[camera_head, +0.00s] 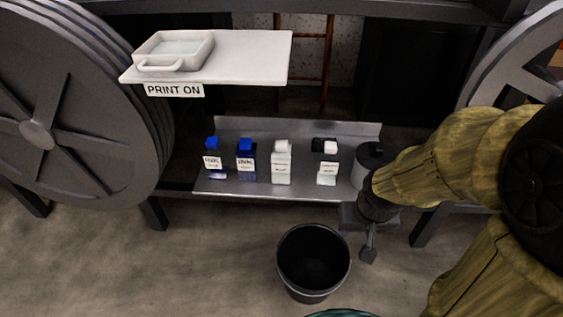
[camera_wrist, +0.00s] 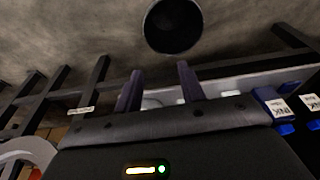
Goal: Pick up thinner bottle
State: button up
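Several small labelled bottles stand in a row on the grey metal shelf (camera_head: 240,188) in the head view. Two have blue caps, a left one (camera_head: 212,160) and another (camera_head: 246,160) beside it. To their right are a white-capped bottle (camera_head: 281,165) and a bottle with a white cap and label (camera_head: 328,168). The labels are too small to read, so I cannot tell which is thinner. My gripper (camera_head: 368,245) is at the shelf's front right, apart from the bottles. In the wrist view its two fingers (camera_wrist: 160,72) are spread, with nothing held; pale shapes show behind them.
A black bin (camera_head: 313,262) stands on the floor in front of the shelf. A dark canister (camera_head: 368,168) is at the shelf's right end. A white board (camera_head: 250,58) with a white tray (camera_head: 175,50) hangs above. Large wheels flank the shelf.

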jog(key=o, duration=0.7)
jog(key=shift+w+a+f+n, duration=0.15)
jog(key=shift+a+n, duration=0.1)
jog(key=shift+n, duration=0.05)
jog(key=shift+o, duration=0.9)
jog(key=w+a+f+n+p, duration=0.3)
jog(key=a+f+n, duration=0.1)
jog(key=n, duration=0.3)
jog(key=shift+w+a+f+n+h, duration=0.15)
jog(key=shift+a+f+n+h, duration=0.15)
jog(key=shift+f+n, duration=0.15)
jog(key=w+a+r+n+t+p, duration=0.2)
jog(key=a+n+t, duration=0.3)
jog(key=n, duration=0.8)
jog(key=w+a+r+n+t+p, duration=0.3)
jog(key=a+n, duration=0.5)
jog(key=n, duration=0.6)
jog(key=w+t+p, duration=0.1)
jog(key=w+t, duration=0.1)
jog(key=t, duration=0.1)
jog(key=shift+r, duration=0.35)
jog(key=shift+a+f, duration=0.1)
